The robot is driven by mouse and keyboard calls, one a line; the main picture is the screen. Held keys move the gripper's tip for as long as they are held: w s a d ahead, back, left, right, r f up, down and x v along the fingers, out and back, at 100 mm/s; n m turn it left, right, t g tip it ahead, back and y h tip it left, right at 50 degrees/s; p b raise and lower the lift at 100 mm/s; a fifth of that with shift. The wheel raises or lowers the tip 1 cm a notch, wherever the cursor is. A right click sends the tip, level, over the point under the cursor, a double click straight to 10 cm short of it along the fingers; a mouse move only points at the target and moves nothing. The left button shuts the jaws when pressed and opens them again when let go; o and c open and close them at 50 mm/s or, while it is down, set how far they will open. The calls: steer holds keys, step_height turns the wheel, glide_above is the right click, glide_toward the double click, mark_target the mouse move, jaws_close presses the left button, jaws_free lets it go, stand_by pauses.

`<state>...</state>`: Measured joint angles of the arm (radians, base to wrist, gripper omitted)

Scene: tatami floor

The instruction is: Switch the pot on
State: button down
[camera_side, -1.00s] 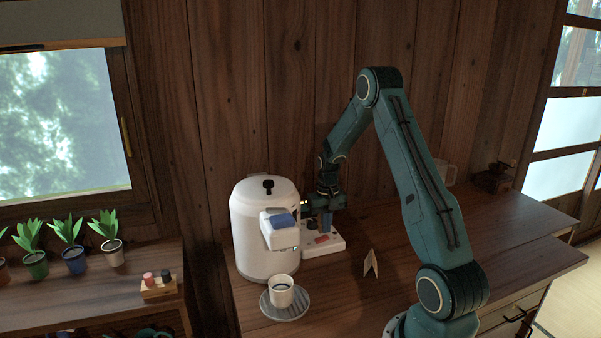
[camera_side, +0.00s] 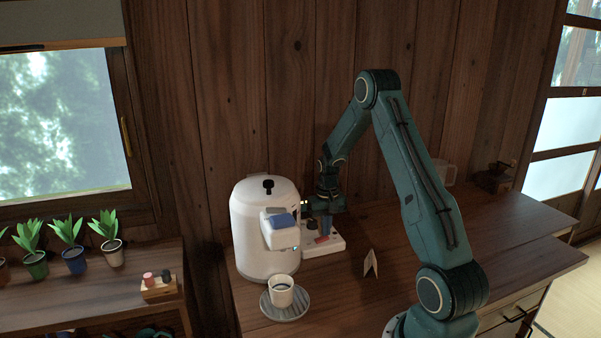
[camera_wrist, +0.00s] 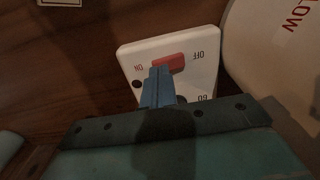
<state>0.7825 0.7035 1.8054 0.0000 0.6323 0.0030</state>
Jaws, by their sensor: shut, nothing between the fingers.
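The pot (camera_side: 256,230) is a white rounded urn with a black knob, standing on the wooden counter. Beside it lies a white switch panel (camera_side: 335,243), which also shows in the wrist view (camera_wrist: 206,78). Its red rocker switch (camera_wrist: 172,62) sits between the words ON, on the left, and OFF, on the right. My gripper (camera_side: 325,233) is shut and empty, pointing down over the panel. In the wrist view its blue fingertips (camera_wrist: 160,72) overlap the ON half of the rocker and hide part of it. I cannot tell whether they touch it.
A cup (camera_side: 281,290) stands on a grey round tray (camera_side: 286,311) before the pot. A small folded card (camera_side: 370,263) stands right of the panel. A pale mug (camera_side: 446,173) and a dark grinder (camera_side: 494,178) are at the back right. The front right counter is mostly clear.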

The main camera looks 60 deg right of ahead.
steer(key=shift+f, duration=0.45)
stand_by(0.4)
steer(key=shift+r, duration=3.55)
steer(key=s+a+g+y, duration=0.2)
steer(key=s+a+g, duration=0.15)
steer(key=a, duration=0.35)
steer(key=s+a+g+y, duration=0.2)
steer(key=s+a, duration=0.2)
steer(key=a, duration=0.3)
steer(key=s+a+r+n+t+h, duration=0.2)
steer(key=s+a+r+n+t, duration=0.2)
steer(key=a+r, duration=0.5)
steer(key=s+a+r+n+t+h, duration=0.2)
steer(key=a+r+n+t, duration=0.3)
steer(key=a+r, duration=0.5)
steer(key=shift+s+r+t, duration=0.35)
steer(key=shift+s+t, duration=0.55)
steer(key=shift+t, duration=0.15)
